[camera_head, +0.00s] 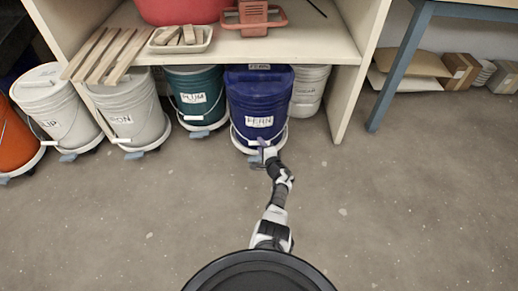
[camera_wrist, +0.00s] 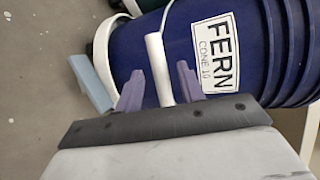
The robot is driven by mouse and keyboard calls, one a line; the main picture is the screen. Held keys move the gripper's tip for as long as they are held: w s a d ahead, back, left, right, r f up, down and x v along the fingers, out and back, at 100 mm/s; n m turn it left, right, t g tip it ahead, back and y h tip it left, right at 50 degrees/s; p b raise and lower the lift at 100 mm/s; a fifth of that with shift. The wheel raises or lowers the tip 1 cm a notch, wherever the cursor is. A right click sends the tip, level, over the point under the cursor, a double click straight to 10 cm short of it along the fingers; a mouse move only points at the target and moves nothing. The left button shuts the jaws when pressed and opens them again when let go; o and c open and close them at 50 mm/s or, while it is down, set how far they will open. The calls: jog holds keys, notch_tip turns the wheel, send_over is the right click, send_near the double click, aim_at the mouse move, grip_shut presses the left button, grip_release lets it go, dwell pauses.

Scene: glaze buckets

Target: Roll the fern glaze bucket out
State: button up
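The fern glaze bucket (camera_head: 260,100) is dark blue with a white FERN label. It stands upright on a white wheeled dolly (camera_head: 239,143) under the shelf. It fills the right of the wrist view (camera_wrist: 240,50), where its label reads FERN CONE 10. Its white handle grip (camera_wrist: 154,48) hangs at the front. My gripper (camera_head: 265,151) is low at the bucket's front. In the wrist view, its two purple fingers (camera_wrist: 160,78) are apart, on either side of the grip, with small gaps visible. A blue-grey tab (camera_wrist: 90,80) shows beside the left finger.
A teal bucket (camera_head: 196,95) stands close on the left, a pale bucket (camera_head: 309,88) close behind right. White buckets (camera_head: 131,110) and an orange one (camera_head: 14,140) stand further left. The shelf's upright panel (camera_head: 350,90) is right. The floor (camera_head: 390,210) in front is clear.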

jog(key=shift+b+x, duration=0.95)
jog(key=shift+x, duration=0.35)
grip_shut()
